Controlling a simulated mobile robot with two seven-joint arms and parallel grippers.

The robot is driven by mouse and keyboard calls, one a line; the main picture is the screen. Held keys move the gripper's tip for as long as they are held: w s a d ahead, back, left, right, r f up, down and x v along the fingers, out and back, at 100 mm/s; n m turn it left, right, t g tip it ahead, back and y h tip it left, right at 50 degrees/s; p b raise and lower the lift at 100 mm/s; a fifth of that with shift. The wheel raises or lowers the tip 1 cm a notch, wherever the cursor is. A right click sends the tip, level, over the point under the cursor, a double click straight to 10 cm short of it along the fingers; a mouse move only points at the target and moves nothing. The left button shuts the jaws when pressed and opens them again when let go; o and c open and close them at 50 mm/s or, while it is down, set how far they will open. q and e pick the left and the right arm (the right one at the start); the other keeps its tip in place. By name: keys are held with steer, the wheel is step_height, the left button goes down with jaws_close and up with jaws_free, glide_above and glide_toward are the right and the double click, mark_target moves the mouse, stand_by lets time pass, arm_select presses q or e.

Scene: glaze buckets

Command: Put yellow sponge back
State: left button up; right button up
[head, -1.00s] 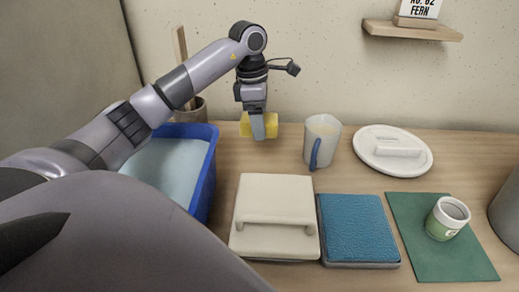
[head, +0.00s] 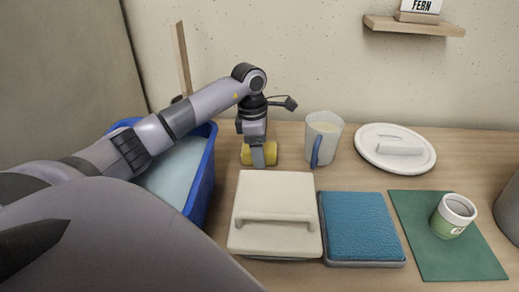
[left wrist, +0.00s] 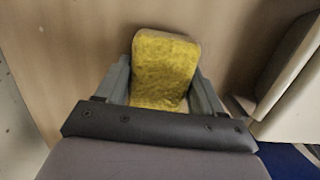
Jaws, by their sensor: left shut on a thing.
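The yellow sponge (head: 268,151) is between the fingers of my left gripper (head: 258,160), behind the cream lidded box and left of the mug. The left wrist view shows the sponge (left wrist: 163,68) with a finger against each side, so my left gripper (left wrist: 163,90) is shut on it. It is low over the wooden table; I cannot tell if it touches. My right gripper is not in view.
A blue tub (head: 205,175) of pale liquid is at left. The cream lidded box (head: 275,200), blue pad (head: 360,228), mug (head: 325,128), white lid (head: 412,160) and green mat (head: 470,258) with a small cup (head: 452,217) surround the space. A shelf (head: 415,27) is on the wall.

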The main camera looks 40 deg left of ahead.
arm_select(q)
steer(key=o, duration=1)
steer(key=shift+f, duration=0.1)
steer(key=shift+r, duration=0.4)
step_height(320, 180, up, 11)
steer(key=a+p, duration=0.1)
steer(key=p, duration=0.2)
steer(key=shift+s+r, duration=0.2)
steer(key=shift+s, duration=0.25)
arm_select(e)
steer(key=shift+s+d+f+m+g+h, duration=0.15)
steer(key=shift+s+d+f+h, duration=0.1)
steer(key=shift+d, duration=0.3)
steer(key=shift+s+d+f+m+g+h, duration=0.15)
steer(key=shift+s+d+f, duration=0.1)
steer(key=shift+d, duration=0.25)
